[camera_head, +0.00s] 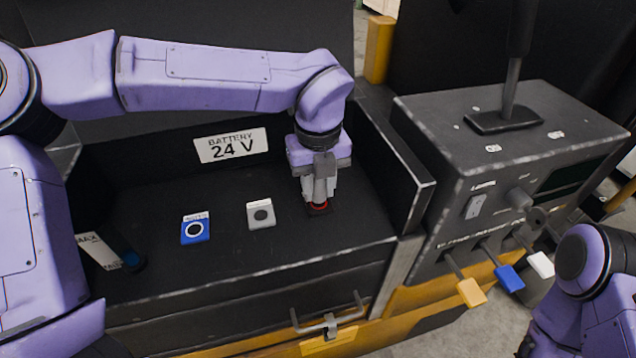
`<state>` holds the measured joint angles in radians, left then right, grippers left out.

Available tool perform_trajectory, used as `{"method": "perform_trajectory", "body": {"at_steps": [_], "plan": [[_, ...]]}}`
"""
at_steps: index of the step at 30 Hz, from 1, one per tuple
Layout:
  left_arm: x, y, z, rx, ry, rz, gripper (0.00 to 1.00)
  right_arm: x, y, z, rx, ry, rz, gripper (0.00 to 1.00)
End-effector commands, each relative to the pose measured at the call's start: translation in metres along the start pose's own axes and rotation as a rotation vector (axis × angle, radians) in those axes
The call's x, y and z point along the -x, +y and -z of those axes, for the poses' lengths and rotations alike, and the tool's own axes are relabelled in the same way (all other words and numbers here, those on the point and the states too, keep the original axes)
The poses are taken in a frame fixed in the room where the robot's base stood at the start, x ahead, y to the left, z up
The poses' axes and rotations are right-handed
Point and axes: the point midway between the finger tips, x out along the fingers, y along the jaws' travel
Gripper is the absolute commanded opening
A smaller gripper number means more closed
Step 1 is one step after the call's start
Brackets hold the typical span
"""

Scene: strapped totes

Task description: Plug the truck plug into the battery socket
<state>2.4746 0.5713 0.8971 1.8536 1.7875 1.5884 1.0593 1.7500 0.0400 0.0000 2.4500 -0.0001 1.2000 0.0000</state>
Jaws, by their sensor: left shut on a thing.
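My left gripper (318,200) reaches straight down over the right part of the black battery top.
A "BATTERY 24 V" label (231,146) is on the back wall. A raised metal side wall (403,165) stands right of my gripper. Beyond it is a control box (505,150) with a lever and coloured levers. A latch (329,322) is on the front.

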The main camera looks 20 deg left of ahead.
Motion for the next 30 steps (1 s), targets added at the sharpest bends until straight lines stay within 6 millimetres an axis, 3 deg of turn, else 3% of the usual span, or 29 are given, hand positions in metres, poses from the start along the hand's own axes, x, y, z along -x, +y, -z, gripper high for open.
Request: {"method": "perform_trajectory", "body": {"at_steps": [30], "plan": [[-0.012, 0.000, 0.000, 0.000, 0.000, 0.000, 0.00, -0.008, -0.001, -0.003, 0.000, 0.000, 0.000, 0.43]]}}
